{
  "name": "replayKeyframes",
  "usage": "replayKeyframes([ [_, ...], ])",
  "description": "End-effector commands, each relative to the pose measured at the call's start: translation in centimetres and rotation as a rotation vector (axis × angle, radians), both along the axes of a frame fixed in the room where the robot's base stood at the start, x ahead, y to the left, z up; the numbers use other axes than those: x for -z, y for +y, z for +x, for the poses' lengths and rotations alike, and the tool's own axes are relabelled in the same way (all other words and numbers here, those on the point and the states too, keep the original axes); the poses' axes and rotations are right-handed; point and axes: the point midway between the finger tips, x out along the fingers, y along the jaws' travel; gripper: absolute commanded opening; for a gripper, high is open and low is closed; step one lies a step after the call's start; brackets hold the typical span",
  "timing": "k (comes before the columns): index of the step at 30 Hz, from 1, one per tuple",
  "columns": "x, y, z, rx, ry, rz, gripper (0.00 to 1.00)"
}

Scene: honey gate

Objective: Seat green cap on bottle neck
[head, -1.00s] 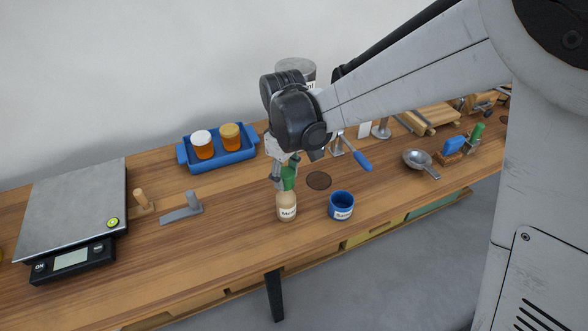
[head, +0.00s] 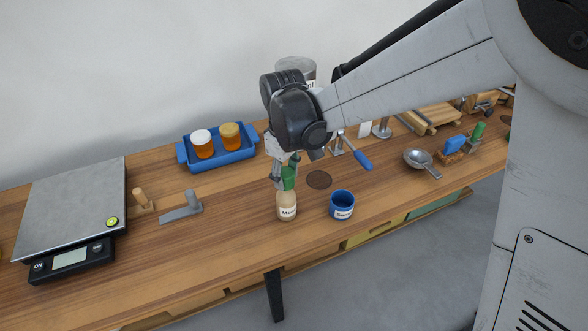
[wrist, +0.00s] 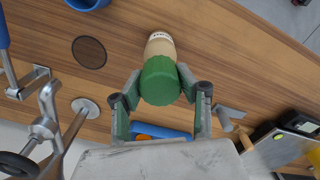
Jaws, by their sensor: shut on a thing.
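The green cap (head: 289,178) is between the fingers of my gripper (head: 282,180), which is shut on it. The cap is directly above the pale bottle (head: 287,207), which stands upright on the bench with a white label. In the wrist view the cap (wrist: 160,82) covers the bottle's neck, and the bottle's pale shoulder (wrist: 159,44) shows beyond it. My gripper's fingertips (wrist: 159,84) flank the cap there. I cannot tell whether the cap touches the neck or is just above it.
A blue labelled cup (head: 342,205) stands right of the bottle, near a dark round patch (head: 319,180). A blue tray (head: 240,155) with two jars is behind. A scale (head: 75,208) and a scraper (head: 184,209) are to the left. A metal strainer (head: 421,162) lies right.

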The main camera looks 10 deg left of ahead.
Motion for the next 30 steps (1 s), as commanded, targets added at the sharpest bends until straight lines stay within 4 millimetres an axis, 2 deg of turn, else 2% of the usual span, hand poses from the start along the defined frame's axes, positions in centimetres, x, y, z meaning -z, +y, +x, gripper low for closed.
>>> replayKeyframes([
  [30,0.84,0.0,0.0,0.0,0.0,0.0,0.16],
])
